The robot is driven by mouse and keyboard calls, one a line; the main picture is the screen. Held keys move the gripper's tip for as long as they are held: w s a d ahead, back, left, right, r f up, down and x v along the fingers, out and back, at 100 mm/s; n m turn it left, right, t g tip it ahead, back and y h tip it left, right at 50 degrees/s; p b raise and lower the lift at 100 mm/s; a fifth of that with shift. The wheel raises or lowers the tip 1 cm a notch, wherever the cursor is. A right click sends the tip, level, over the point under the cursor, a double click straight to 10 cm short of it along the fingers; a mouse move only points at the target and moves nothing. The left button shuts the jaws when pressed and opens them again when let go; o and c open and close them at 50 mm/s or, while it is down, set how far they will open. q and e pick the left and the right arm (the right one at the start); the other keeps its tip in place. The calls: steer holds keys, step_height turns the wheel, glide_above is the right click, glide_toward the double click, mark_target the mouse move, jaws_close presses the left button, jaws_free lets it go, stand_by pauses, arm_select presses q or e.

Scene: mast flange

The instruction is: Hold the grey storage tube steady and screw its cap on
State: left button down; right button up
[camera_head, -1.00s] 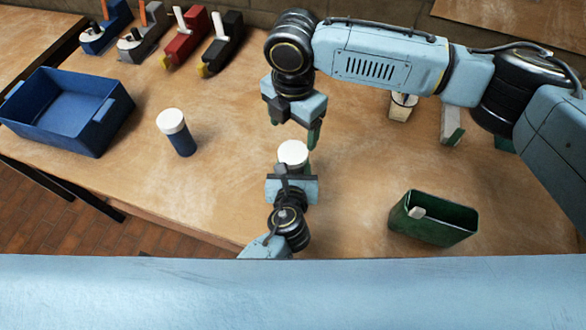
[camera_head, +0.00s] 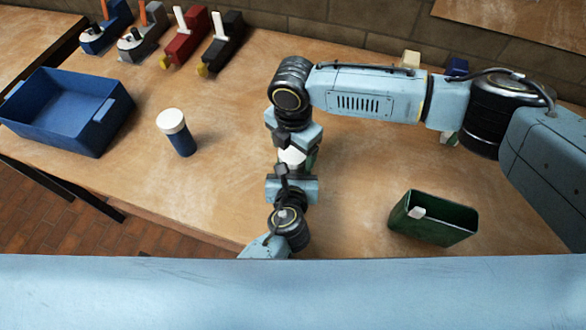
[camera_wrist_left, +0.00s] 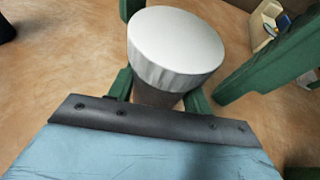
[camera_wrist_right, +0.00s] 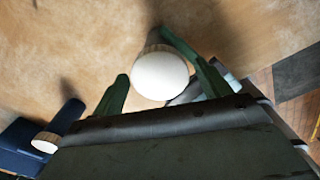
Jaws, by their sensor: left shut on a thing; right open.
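The grey storage tube (camera_wrist_left: 155,95) stands in my left gripper (camera_head: 292,176), whose dark green fingers are shut on its body in the left wrist view. The white cap (camera_wrist_left: 175,45) sits on top of the tube; whether its thread is engaged I cannot tell. In the head view the cap (camera_head: 292,157) is partly hidden by my right gripper (camera_head: 295,147). That gripper is open just above, and in the right wrist view its fingers lie on either side of the cap (camera_wrist_right: 160,76), with a gap visible at the left finger.
A blue tube with a white cap (camera_head: 176,133) stands to the left, beside a blue bin (camera_head: 102,113). A green bin (camera_head: 446,232) with a small pale thing in it is at right. Several coloured devices (camera_head: 186,40) line the back left. The table between is clear.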

steer(key=shift+c, duration=0.3)
steer(key=c, duration=0.9)
steer(key=m, duration=0.4)
steer(key=shift+c, duration=0.2)
steer(key=m, duration=1)
steer(key=shift+m, duration=0.3)
steer(key=o, duration=1)
steer(key=shift+c, duration=0.2)
steer(key=shift+o, duration=1)
steer(key=shift+s+a, duration=0.1)
steer(key=shift+s, duration=0.05)
